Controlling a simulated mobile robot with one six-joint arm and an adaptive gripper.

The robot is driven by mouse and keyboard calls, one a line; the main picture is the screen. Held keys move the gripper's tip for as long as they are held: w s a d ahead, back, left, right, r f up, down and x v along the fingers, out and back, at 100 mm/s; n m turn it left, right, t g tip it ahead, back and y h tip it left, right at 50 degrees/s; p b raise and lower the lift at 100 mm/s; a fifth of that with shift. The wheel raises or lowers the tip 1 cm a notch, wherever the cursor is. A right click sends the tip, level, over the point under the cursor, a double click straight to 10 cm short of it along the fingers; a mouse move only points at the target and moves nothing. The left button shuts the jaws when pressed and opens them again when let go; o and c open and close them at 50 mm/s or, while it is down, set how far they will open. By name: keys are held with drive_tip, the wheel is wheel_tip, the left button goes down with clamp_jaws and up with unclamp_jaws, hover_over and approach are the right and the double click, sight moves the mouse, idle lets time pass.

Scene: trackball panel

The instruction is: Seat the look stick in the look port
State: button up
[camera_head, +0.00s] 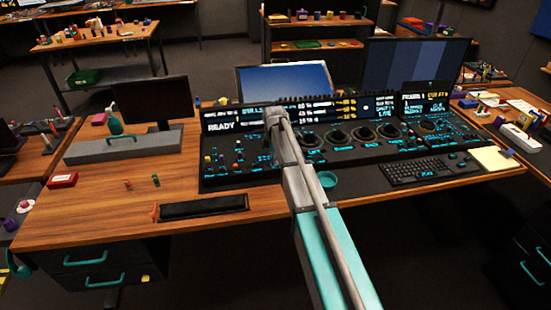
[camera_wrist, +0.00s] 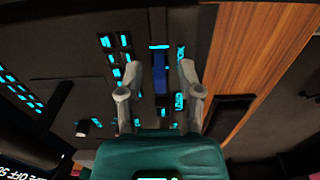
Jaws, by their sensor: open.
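My gripper (camera_wrist: 160,68) is open in the wrist view, its two grey fingers spread above the dark control panel (camera_wrist: 100,85). A blue upright-looking piece (camera_wrist: 160,75) shows between the fingertips with a gap on each side. I cannot tell whether it is the look stick or part of the panel. In the head view my arm crosses the panel (camera_head: 222,182) and hides part of it; the gripper itself is not clear there. Two small sticks, one orange-topped (camera_head: 127,184) and one green (camera_head: 156,181), stand on the desk left of the panel. No look label is readable.
A black tray (camera_head: 203,208) lies at the front edge of the wooden desk (camera_head: 100,217). Monitors stand behind the panel. The left desk front is mostly clear.

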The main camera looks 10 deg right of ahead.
drive_tip(key=shift+r, duration=0.1)
wheel_tip(320, 180, up, 12)
drive_tip(key=p, duration=1.2)
idle(0.8)
drive_tip(key=s+m, duration=1.8)
drive_tip(key=s, duration=1.1)
drive_tip(key=shift+d, duration=0.15)
drive_tip(key=shift+d, duration=0.15)
